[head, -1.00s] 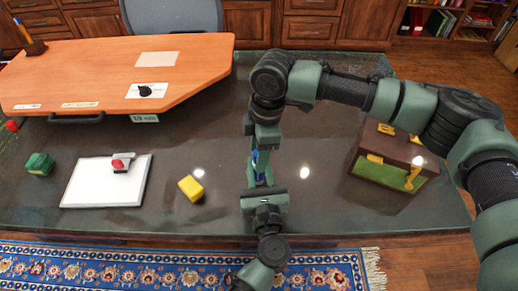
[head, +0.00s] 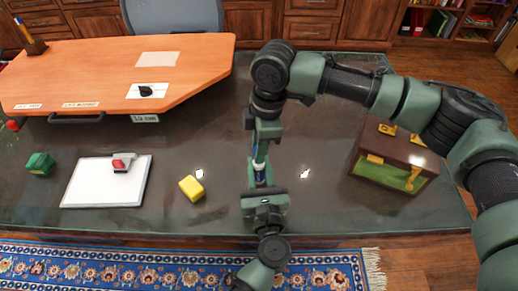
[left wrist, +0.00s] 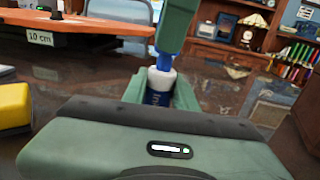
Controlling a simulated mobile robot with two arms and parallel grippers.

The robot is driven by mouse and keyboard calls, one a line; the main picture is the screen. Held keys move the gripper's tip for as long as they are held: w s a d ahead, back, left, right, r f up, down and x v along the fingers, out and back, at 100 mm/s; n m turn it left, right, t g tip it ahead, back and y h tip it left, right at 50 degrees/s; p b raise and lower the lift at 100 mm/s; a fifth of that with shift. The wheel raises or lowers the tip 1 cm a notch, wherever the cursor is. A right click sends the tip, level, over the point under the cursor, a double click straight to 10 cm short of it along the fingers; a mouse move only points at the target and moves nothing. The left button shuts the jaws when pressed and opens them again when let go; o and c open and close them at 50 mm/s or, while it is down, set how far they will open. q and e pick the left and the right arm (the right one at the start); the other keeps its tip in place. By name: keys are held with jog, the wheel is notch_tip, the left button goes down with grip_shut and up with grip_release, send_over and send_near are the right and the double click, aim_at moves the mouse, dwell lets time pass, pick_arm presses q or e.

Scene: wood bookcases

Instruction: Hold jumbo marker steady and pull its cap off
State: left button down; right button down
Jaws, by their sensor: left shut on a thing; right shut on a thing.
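The jumbo marker (head: 259,167) stands upright above the dark table, with a blue labelled body and a white upper part. In the left wrist view the marker body (left wrist: 158,97) sits between my left fingers. My left gripper (head: 261,181) is shut on it from the front. My right gripper (head: 262,147) comes down from above and is shut on the blue cap (head: 261,153), mostly hidden by the fingers. A narrow blue piece (left wrist: 164,61) shows between the white part and my right finger; I cannot tell whether it is cap or tip.
A yellow block (head: 191,188) and a white board (head: 106,182) with a red-and-grey item lie left. A green block (head: 40,163) is farther left. A brown box (head: 396,160) with a green front stands right. An orange raised desktop (head: 110,70) fills the back left.

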jog(key=shift+r, duration=1.5)
pick_arm(q)
jog(key=c, duration=1)
grip_release()
jog(key=shift+c, duration=0.2)
jog(key=s, duration=0.4)
jog(key=s+d, duration=0.1)
jog(key=s, duration=0.7)
jog(key=shift+d, duration=0.3)
